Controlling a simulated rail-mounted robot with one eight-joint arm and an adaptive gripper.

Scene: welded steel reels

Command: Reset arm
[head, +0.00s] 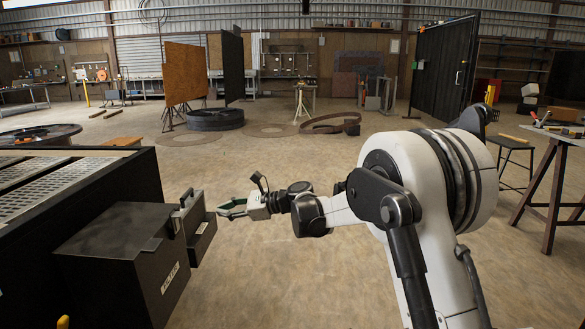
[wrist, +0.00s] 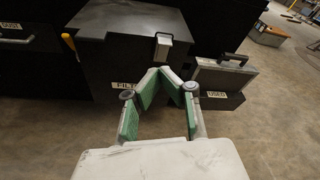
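My arm reaches left across the head view from its white shoulder at the right. My gripper (head: 232,208) is in the air, close to the right side of a dark box and its open side tray. It has green-padded fingers. In the wrist view my gripper (wrist: 162,72) bends inward in a peak, and its fingertips appear to meet. I see nothing held between the fingers. The black cabinet (wrist: 98,55) with a label starting "FILT" lies beyond the fingertips.
A dark box (head: 118,262) and its side tray (head: 203,238) stand left of my gripper. A "USED" bin (wrist: 222,98) holds a grey case (wrist: 222,75). A grated black bench (head: 140,180) is at left. A work table (head: 560,138) is at right.

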